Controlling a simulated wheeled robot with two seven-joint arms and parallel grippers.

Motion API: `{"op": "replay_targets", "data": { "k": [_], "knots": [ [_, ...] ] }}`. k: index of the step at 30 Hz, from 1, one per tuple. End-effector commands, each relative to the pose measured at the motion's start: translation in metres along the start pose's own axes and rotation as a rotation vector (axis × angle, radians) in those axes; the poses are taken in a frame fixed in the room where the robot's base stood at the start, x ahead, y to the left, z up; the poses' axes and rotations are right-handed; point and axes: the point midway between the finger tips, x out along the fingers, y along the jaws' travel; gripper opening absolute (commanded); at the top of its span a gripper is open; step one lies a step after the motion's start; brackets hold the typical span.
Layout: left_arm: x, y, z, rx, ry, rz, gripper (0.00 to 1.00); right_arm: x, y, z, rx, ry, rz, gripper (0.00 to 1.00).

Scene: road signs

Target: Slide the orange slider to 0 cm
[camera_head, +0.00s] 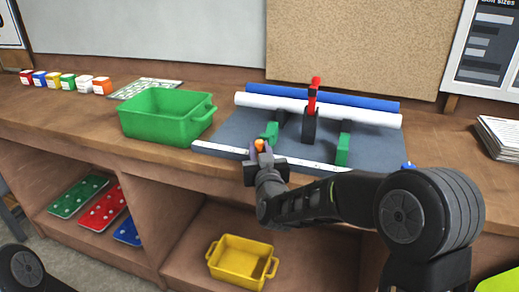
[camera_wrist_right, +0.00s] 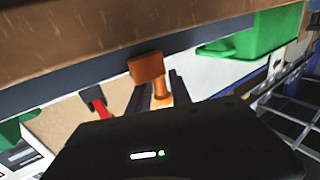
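The orange slider (camera_head: 260,144) sits at the white scale strip (camera_head: 215,149) along the front edge of the grey board (camera_head: 232,133), left of its middle. My right gripper (camera_head: 264,152) is at the slider from the front. In the right wrist view the slider (camera_wrist_right: 147,67) shows a blocky orange head and a stem lying between my two dark fingers (camera_wrist_right: 161,92). I cannot tell whether the fingers press on it or stand slightly apart. The scale's numbers are too small to read. My left gripper is out of view.
A white roll (camera_head: 370,117) and a blue roll (camera_head: 350,102) lie behind, with a red-handled clamp (camera_head: 314,95) and green supports (camera_head: 343,150). A green bin (camera_head: 160,127) stands left of the board. A yellow bin (camera_head: 240,262) is on the shelf below.

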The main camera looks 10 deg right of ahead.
Motion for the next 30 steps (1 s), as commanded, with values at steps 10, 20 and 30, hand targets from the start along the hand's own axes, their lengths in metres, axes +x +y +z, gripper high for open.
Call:
{"op": "replay_targets", "data": {
  "k": [10,20,30],
  "knots": [
    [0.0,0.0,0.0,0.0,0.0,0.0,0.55,-0.0002,-0.0001,-0.0005,0.0,0.001,0.0,0.0],
    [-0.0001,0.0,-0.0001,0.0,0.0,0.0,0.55,-0.0001,-0.0001,-0.0019,0.0,0.004,0.0,0.0],
    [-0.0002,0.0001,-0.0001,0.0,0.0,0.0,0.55,0.0001,-0.0001,-0.0033,0.001,0.007,0.0,0.0]
  ]
}}
